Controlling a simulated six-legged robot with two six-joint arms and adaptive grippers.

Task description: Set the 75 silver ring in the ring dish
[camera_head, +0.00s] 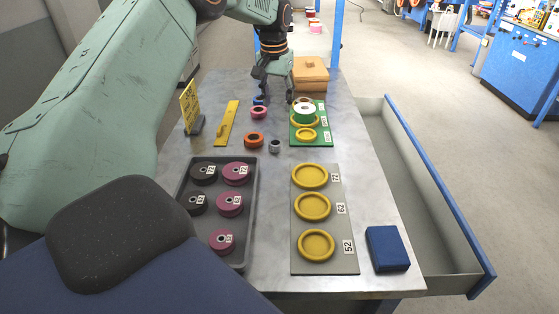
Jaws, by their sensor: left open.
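A small dark silver-grey ring (274,146) lies on the metal table beside an orange ring. Its number cannot be read. Yellow round dishes sit on a green board (298,142); a white ring (305,113) rests over one, and the nearer dish (306,134) looks empty. Three more yellow dishes (312,207) stand in a row on a grey board, with number labels beside them; which is the ring dish I cannot tell. My left gripper (275,97) is open, pointing down at the far part of the table, above and behind the pink ring. My right gripper is not in view.
A dark tray (180,232) holds black and purple pulleys. Orange (254,140), pink (258,112) and blue rings, a yellow strip (227,124) and an upright yellow sign (190,107) stand nearby. A brown box (310,72) is behind, a blue block (387,248) front right. An open drawer (420,200) lies right.

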